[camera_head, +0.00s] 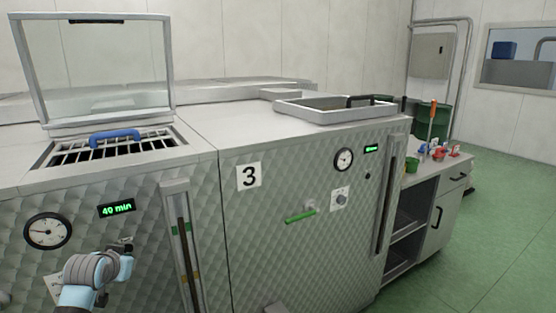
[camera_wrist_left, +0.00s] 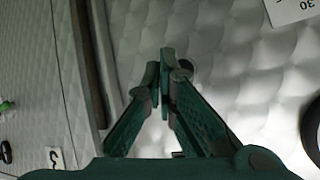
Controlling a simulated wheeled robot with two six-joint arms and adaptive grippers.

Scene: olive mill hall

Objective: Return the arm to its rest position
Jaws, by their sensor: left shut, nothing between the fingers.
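My left arm comes in from the bottom left of the head view. Its gripper (camera_head: 124,245) is in front of the quilted metal front of the left machine (camera_head: 145,250), below the green "40 min" display (camera_head: 117,208). In the left wrist view the two green fingers of the left gripper (camera_wrist_left: 161,72) meet at their tips, shut with nothing between them. The quilted panel (camera_wrist_left: 225,50) lies behind the fingers. My right gripper is not in view.
A dial gauge (camera_head: 48,231) is left of the gripper and a vertical sight glass (camera_head: 184,245) is to its right. Machine 3, with its green-handled valve (camera_head: 300,215), stands further right. A bench (camera_head: 445,165) is beyond it. Green floor (camera_head: 500,230) is clear at right.

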